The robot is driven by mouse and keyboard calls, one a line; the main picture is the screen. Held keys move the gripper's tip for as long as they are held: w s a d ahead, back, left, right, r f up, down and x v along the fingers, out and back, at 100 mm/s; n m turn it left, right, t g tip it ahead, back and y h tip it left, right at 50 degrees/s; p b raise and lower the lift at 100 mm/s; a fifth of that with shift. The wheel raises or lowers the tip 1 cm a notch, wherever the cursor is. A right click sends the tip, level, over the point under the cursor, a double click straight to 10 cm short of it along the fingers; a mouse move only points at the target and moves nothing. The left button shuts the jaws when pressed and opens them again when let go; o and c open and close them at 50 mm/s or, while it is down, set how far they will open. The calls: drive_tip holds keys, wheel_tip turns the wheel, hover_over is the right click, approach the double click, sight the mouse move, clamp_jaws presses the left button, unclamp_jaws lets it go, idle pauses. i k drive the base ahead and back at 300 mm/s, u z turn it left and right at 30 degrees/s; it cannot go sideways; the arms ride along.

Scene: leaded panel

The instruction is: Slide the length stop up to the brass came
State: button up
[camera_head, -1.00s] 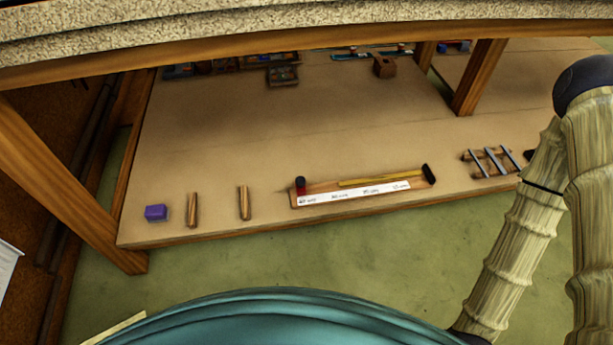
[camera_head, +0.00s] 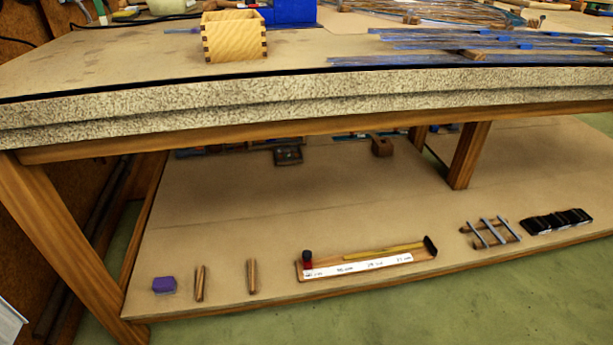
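On the lower shelf lies a wooden measuring board (camera_head: 310,275) with a white marked scale (camera_head: 357,266) along its front. A thin yellow strip, which looks like the brass came (camera_head: 383,251), lies lengthwise on the board. A small red piece with a dark top, which looks like the length stop (camera_head: 307,261), stands at the board's left end. A clear gap separates it from the came's left end. A black block (camera_head: 430,246) stands at the right end, close to the came's right tip; contact cannot be told. My gripper is not in view.
The bench top (camera_head: 120,62) overhangs the shelf (camera_head: 330,205), with a leg (camera_head: 467,155) behind the board. Left of the board lie two wooden sticks (camera_head: 252,276) and a purple block (camera_head: 164,285). Right are a small rack (camera_head: 490,233) and black pieces (camera_head: 556,221).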

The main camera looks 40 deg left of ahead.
sight(306, 254)
drive_tip(key=k, duration=0.55)
drive_tip(key=u, duration=0.7)
drive_tip(key=i, duration=0.5)
